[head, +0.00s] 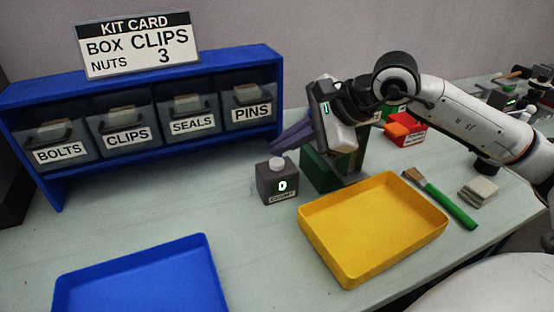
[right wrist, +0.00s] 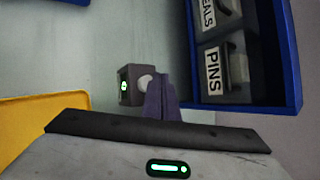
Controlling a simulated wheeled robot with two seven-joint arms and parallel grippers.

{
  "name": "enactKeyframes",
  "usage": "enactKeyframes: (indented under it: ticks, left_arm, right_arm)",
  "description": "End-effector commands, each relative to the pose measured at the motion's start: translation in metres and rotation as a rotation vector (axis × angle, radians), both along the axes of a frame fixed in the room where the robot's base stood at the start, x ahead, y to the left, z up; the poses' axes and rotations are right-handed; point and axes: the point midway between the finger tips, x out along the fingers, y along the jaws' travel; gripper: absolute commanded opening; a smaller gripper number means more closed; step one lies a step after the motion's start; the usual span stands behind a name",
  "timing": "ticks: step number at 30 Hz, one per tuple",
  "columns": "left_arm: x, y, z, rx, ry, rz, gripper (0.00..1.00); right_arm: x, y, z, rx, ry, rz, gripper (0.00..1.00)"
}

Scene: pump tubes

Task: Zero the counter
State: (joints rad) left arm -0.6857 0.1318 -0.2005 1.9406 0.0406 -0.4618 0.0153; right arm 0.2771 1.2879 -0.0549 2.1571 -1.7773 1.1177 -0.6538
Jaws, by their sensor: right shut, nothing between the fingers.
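The counter (head: 281,183) is a small dark grey box with a lit display that looks like 0 and a pale round button (head: 278,163) on top. It stands upright on the table, left of the yellow tray. In the right wrist view the counter (right wrist: 128,86) and its button (right wrist: 146,82) also show. My right gripper (head: 274,146) has purple fingers, shut and empty, close above the button. In the right wrist view the fingertips overlap the button's edge, and I cannot tell if they touch it. My left gripper is not in view.
A yellow tray (head: 325,270) lies to the right of the counter and a blue tray (head: 205,250) at front left. A blue rack (head: 50,190) with labelled bins stands behind. A green block (head: 318,172), a brush (head: 450,202) and a red bin (head: 405,132) are at right.

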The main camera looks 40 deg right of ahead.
Motion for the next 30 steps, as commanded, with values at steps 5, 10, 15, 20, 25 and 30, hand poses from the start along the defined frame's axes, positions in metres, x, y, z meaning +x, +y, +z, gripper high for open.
enactKeyframes:
  ticks: [5, 10, 15, 20, 25, 30]
  left_arm:
    - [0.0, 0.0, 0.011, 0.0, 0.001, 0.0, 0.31]
    - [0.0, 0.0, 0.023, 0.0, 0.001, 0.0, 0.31]
    - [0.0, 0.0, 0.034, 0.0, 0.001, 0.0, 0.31]
    - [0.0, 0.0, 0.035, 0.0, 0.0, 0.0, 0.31]
    - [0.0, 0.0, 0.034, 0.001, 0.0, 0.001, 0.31]
    - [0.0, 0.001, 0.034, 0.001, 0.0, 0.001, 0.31]
  right_arm:
    - [0.0, 0.0, 0.015, 0.0, -0.002, 0.0, 0.0]
    - [0.0, 0.0, 0.033, -0.001, -0.003, -0.001, 0.0]
    - [0.0, 0.0, 0.048, 0.0, 0.0, 0.0, 0.0]
    - [0.0, 0.0, 0.05, 0.0, 0.0, 0.0, 0.0]
    - [0.0, 0.0, 0.049, 0.0, 0.0, 0.0, 0.0]
    - [0.0, 0.0, 0.049, 0.0, 0.0, 0.0, 0.0]
